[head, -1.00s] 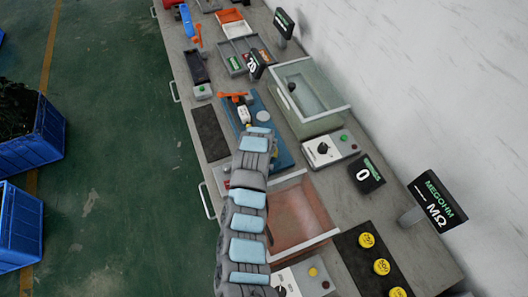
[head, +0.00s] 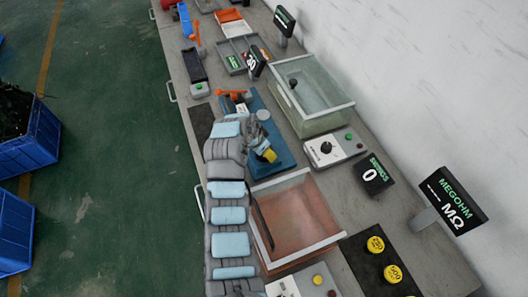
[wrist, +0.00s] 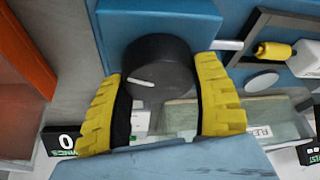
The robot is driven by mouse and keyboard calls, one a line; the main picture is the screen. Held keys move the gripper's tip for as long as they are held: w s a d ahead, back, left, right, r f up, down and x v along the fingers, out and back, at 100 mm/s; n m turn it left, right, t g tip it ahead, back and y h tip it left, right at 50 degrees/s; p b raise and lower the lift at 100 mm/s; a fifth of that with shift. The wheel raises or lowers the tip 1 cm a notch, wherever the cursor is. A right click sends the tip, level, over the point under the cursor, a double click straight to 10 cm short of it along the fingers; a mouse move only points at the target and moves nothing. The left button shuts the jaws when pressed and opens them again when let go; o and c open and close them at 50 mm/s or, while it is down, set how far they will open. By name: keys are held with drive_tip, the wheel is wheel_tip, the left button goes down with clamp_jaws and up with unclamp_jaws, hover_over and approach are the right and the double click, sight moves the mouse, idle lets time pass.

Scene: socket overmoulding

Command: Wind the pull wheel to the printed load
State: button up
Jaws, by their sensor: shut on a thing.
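The pull wheel, a dark round knob with a white index mark (wrist: 158,68), sits against a blue fixture (wrist: 160,20) in the wrist view. My gripper (wrist: 160,100) has yellow ribbed fingers on either side of the wheel and is shut on it. The mark lies towards the lower left of the wheel's face. In the head view my gripper (head: 265,153) is at the blue fixture (head: 285,158), and the wheel is hidden there. I cannot make out a printed load in either view.
A counter display (head: 371,175) reads 0, and a megohm display (head: 450,202) stands at the right. A glass-sided tank (head: 312,95) and a reddish open tank (head: 298,215) flank the fixture. A yellow part (wrist: 272,50) is near my gripper in the wrist view.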

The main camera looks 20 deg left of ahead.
drive_tip(key=shift+f, duration=0.1)
idle(0.3)
drive_tip(key=o, duration=1.2)
drive_tip(key=shift+o, duration=0.2)
drive_tip(key=shift+s+a+r, duration=0.1)
drive_tip(key=shift+r, duration=0.4)
drive_tip(key=v, duration=1.1)
